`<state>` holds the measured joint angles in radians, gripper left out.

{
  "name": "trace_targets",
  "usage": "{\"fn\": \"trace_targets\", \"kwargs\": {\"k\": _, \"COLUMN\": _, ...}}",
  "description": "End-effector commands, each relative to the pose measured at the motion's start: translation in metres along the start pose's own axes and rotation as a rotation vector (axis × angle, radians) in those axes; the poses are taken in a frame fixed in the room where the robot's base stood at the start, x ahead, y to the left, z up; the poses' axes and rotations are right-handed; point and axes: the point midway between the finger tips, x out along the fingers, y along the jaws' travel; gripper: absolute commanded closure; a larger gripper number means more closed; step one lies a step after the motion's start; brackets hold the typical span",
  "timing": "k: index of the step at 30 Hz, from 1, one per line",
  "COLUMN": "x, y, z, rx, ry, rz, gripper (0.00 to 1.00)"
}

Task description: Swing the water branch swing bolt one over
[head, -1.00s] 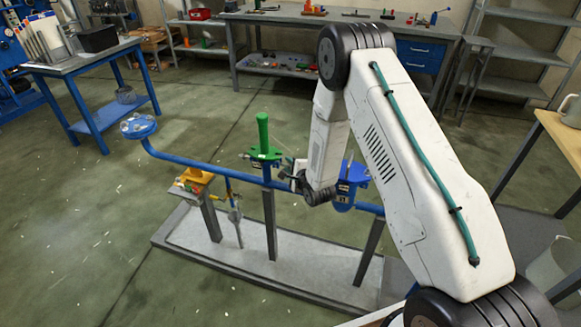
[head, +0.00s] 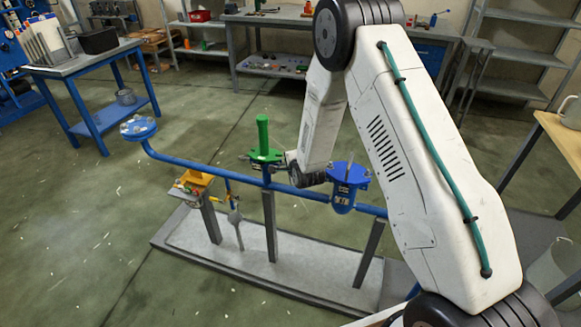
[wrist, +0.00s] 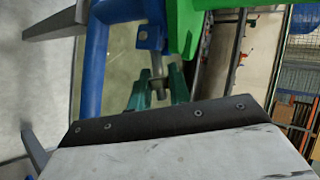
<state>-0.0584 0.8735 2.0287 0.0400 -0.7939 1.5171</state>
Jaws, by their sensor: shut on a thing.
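The water branch is a blue pipe (head: 220,172) with a green capped flange (head: 263,155) standing on it. My gripper is beside the right of this flange in the head view, its fingertips mostly hidden there by my arm. In the wrist view my gripper's teal fingers (wrist: 158,90) are shut on a small grey swing bolt (wrist: 157,84). The bolt sits below a blue lug and beside the green flange (wrist: 192,25). The blue pipe (wrist: 96,60) runs up the left of that view. Which numbered bolt this is cannot be read.
A blue-lidded pot (head: 346,185) stands on the line to the right, close under my arm. Posts rise from a grey base plate (head: 225,248). The floor at left is open.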

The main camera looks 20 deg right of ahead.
Motion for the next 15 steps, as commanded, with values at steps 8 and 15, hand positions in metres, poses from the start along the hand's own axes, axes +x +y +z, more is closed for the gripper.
{"fn": "trace_targets", "kwargs": {"k": 8, "x": -0.0017, "y": -0.0087, "z": 0.0034, "rx": -0.117, "ry": 0.066, "rz": 0.106, "gripper": 1.00}}
{"fn": "trace_targets", "kwargs": {"k": 15, "x": -0.0023, "y": -0.0109, "z": 0.0048, "rx": -0.170, "ry": 0.094, "rz": 0.157, "gripper": 1.00}}
